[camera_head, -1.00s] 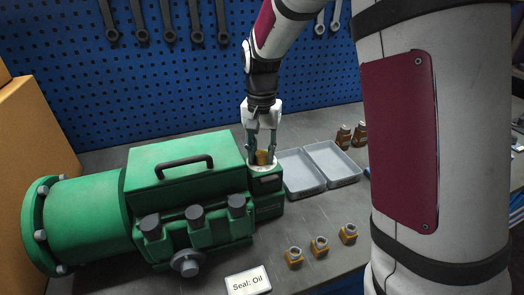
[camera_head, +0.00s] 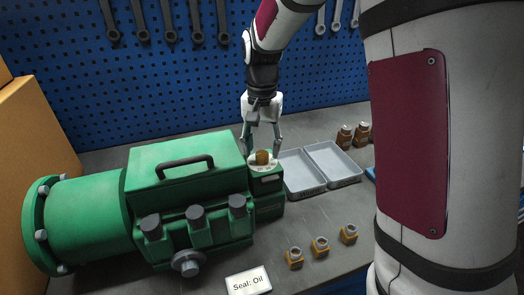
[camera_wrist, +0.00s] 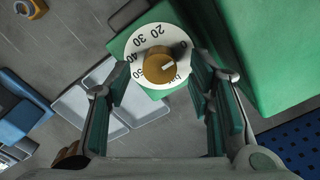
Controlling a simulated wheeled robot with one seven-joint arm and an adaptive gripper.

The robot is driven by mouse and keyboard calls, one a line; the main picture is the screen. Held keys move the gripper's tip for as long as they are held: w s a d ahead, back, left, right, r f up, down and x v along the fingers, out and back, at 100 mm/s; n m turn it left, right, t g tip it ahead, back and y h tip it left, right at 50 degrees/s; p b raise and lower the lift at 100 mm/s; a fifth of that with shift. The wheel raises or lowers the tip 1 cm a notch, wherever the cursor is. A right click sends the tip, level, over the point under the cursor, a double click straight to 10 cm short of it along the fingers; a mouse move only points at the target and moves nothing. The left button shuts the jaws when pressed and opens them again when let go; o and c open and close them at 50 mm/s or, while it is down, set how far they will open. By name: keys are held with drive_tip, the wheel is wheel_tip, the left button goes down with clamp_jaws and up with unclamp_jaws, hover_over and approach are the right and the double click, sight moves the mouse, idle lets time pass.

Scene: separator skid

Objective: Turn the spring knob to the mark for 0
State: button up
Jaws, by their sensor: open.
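The spring knob (camera_head: 262,157) is a brass-coloured round knob on a white dial at the right end of the green separator unit (camera_head: 185,160).
Two grey trays (camera_head: 325,184) stand right of the dial. Several small brass fittings (camera_head: 320,247) lie in front and behind the trays. A card reading "Seal: Oil" (camera_head: 248,282) lies at the front. A cardboard box (camera_head: 35,125) is at left; a blue pegboard (camera_head: 180,85) stands behind.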

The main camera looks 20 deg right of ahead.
sight(262, 154)
wheel_tip(262, 154, up, 10)
drive_tip(key=shift+r, duration=0.15)
idle(0.6)
drive_tip(key=s+r+n+t, duration=0.2)
drive_tip(key=s+n+t, duration=0.3)
drive_tip(key=s, duration=1.9)
drive_tip(key=shift+r+n+t, duration=0.15)
drive_tip(key=shift+n+t, duration=0.15)
drive_tip(key=shift+n, duration=0.7)
drive_tip(key=shift+o, duration=0.2)
